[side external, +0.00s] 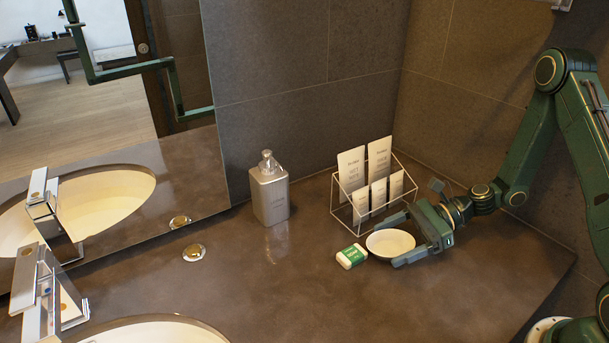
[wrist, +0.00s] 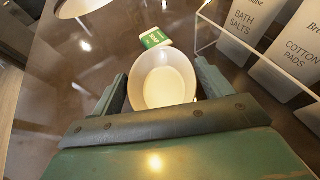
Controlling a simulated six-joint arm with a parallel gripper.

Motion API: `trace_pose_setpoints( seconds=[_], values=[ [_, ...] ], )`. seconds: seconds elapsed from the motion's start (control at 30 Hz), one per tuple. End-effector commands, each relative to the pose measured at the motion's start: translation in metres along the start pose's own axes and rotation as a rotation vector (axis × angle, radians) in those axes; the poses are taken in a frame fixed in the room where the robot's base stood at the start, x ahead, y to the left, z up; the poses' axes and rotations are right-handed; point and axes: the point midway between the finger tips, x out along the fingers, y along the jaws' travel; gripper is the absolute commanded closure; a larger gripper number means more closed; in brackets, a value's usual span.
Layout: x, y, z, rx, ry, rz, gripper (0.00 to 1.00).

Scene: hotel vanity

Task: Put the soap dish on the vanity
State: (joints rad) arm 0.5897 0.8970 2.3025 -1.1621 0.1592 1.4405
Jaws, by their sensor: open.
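The soap dish (side external: 391,242) is a shallow white oval bowl at the right part of the vanity (side external: 290,285). It looks upright and at the level of the counter; I cannot tell for certain that it touches the surface. My gripper (side external: 393,240) is open around the dish, one finger on each side of it. In the wrist view the dish (wrist: 162,82) lies between the two fingers, and small gaps seem to show beside it. The far rim of the dish reaches past the fingertips.
A green and white soap box (side external: 351,257) lies close to the dish. A wire rack (side external: 368,196) of cards or boxes stands behind it. A silver soap dispenser (side external: 270,190), a small gold and white item (side external: 193,252) and a sink are farther left. The counter's front middle is clear.

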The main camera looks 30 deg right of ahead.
Motion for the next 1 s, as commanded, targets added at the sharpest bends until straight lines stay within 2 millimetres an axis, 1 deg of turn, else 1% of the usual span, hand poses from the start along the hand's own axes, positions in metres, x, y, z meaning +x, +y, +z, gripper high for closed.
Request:
trace_pose_setpoints(
  seconds=[0.03,0.2,0.67,0.7,0.77,0.83,0.9,1.0],
  values=[
    [0.0049,0.0004,0.0000,0.000,0.000,0.002,0.22],
    [0.0111,0.0001,-0.0002,0.001,0.000,0.000,0.22],
    [0.0109,0.0000,-0.0001,0.000,0.000,-0.001,0.22],
    [0.0109,0.0000,-0.0001,0.000,0.000,-0.001,0.26],
    [0.0109,0.0000,-0.0001,0.000,0.000,-0.001,0.38],
    [0.0109,0.0000,-0.0001,0.000,0.000,-0.001,0.52],
    [0.0108,-0.0001,0.0002,0.000,-0.001,-0.001,0.61],
    [0.0108,-0.0001,0.0002,0.000,-0.001,-0.001,0.61]
  ],
)
